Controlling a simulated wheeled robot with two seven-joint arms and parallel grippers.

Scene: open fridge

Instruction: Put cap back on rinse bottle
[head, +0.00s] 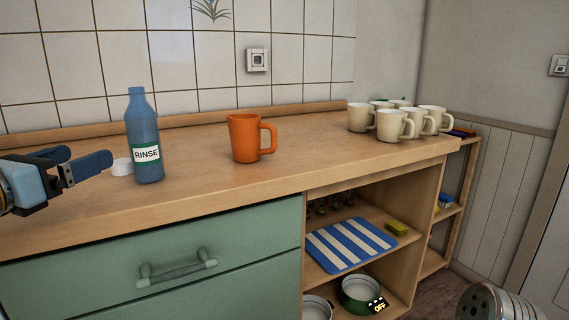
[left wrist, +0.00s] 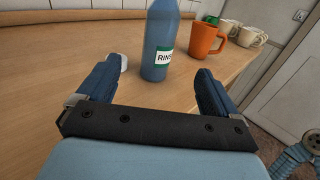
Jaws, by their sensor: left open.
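The blue rinse bottle (head: 144,120) stands upright on the wooden counter, with a green and white RINSE label; I see no cap on its neck. It also shows in the left wrist view (left wrist: 160,35), ahead of the fingers, its top cut off. A small white cap (head: 122,166) lies on the counter just left of the bottle. In the left wrist view the cap (left wrist: 123,62) is partly hidden by the left finger. My left gripper (head: 88,157) is open and empty, left of the cap and bottle and apart from the bottle.
An orange mug (head: 243,138) stands right of the bottle. Several cream mugs (head: 393,124) cluster at the counter's right end. Below are a green drawer (head: 170,285) and open shelves with a striped cloth (head: 350,243) and pots. The counter's front strip is clear.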

